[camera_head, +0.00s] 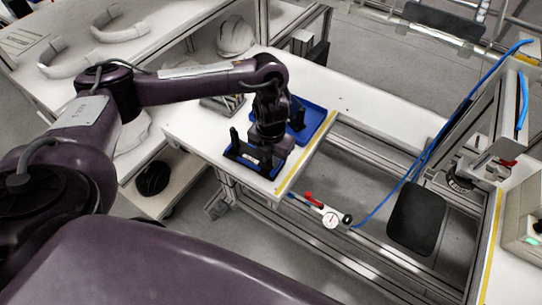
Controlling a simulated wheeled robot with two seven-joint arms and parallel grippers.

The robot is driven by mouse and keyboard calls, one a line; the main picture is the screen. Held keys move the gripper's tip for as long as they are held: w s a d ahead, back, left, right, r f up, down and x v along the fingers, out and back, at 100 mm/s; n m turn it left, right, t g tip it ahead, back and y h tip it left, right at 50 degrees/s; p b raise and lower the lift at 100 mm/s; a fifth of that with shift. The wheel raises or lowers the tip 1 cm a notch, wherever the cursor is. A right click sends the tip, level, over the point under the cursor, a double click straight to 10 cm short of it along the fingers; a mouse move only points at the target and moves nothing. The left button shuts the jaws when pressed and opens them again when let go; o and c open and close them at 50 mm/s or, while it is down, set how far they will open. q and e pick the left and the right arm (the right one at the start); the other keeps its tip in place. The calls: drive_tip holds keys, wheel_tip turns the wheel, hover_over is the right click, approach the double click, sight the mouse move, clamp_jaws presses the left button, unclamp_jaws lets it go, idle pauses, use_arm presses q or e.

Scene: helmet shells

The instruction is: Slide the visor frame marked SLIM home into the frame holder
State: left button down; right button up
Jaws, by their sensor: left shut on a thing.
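My left arm reaches in from the left, and its gripper (268,140) points down near the front right corner of the white table. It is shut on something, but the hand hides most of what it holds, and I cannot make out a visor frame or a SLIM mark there. Directly under and beside the hand is a dark fixture (240,151) with black uprights and a blue edge. It looks like the frame holder, partly covered by the gripper. I cannot tell whether the held thing touches it. My right gripper is not in view.
A blue tray (318,118) lies just behind the gripper. White curved bands (65,62) lie on the far left table, and a white helmet shell (236,36) stands behind my arm. A red-handled gauge (330,219) is below the table edge. The table's back right is mostly clear.

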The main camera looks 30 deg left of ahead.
use_arm(q)
drive_tip(key=c, duration=1.3)
unclamp_jaws()
drive_tip(key=shift+o, duration=0.2)
wheel_tip(320, 180, up, 8)
drive_tip(key=shift+f+p, duration=0.1)
drive_tip(key=shift+p, duration=1)
drive_tip(key=shift+f, duration=0.1)
